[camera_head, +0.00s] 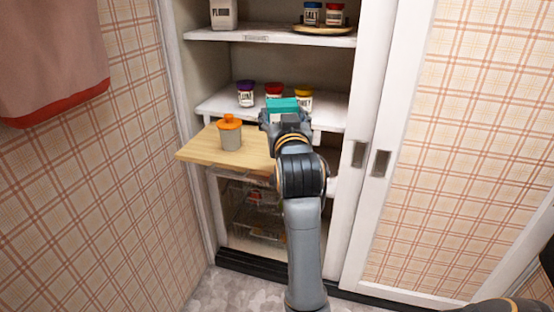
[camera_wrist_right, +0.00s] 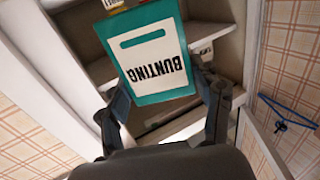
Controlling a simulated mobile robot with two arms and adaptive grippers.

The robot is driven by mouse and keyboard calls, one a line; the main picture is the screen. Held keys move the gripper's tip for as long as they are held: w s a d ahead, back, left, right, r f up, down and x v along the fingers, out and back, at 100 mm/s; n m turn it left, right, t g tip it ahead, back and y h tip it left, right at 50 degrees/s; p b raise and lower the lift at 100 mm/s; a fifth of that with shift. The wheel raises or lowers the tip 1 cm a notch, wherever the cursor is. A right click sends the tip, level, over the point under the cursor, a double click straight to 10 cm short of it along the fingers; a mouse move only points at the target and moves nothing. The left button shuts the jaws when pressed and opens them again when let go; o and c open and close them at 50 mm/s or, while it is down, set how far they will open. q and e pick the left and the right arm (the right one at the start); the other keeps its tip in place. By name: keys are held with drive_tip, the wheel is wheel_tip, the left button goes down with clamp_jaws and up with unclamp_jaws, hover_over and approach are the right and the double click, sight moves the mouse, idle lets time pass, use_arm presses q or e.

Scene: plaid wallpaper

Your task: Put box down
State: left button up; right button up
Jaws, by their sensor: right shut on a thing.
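A teal and white box (camera_wrist_right: 153,58) labelled "BUNTING" is held between the fingers of my right gripper (camera_wrist_right: 160,98) in the wrist view. In the head view only the teal top of the box (camera_head: 282,104) shows above my right gripper (camera_head: 284,120). The gripper is in front of the cupboard, over the right part of the pull-out wooden board (camera_head: 195,152). The arm hides most of the box and what lies beneath it. I cannot tell whether the box touches any surface. My left gripper is not in view.
An orange-topped grey container (camera_head: 230,134) stands on the board, left of my gripper. Jars with purple (camera_head: 246,94), red (camera_head: 273,91) and yellow (camera_head: 304,98) lids stand on the shelf behind. Sliding doors (camera_head: 455,150) border the cupboard at right. A wire basket (camera_head: 255,208) is below.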

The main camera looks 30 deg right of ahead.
drive_tip(key=w+d+f+b, duration=0.1)
drive_tip(key=w+d+f, duration=0.1)
drive_tip(key=w+f, duration=0.2)
drive_tip(key=w+d+f+b, duration=0.1)
drive_tip(key=w+d+f, duration=0.1)
drive_tip(key=w+f, duration=0.2)
drive_tip(key=w+d+f+b, duration=0.1)
drive_tip(key=w+d+f, duration=0.1)
drive_tip(key=w+f, duration=0.1)
drive_tip(key=shift+w+d+f, duration=0.1)
drive_tip(key=shift+w+f, duration=0.3)
drive_tip(key=shift+f, duration=0.2)
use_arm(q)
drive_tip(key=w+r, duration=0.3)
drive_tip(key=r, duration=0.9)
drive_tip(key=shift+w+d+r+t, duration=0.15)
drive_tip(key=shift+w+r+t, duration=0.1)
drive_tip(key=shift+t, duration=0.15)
use_arm(e)
drive_tip(key=shift+f, duration=0.25)
use_arm(q)
drive_tip(key=shift+b, duration=0.3)
use_arm(e)
drive_tip(key=o, duration=1.2)
drive_tip(key=shift+f, duration=0.1)
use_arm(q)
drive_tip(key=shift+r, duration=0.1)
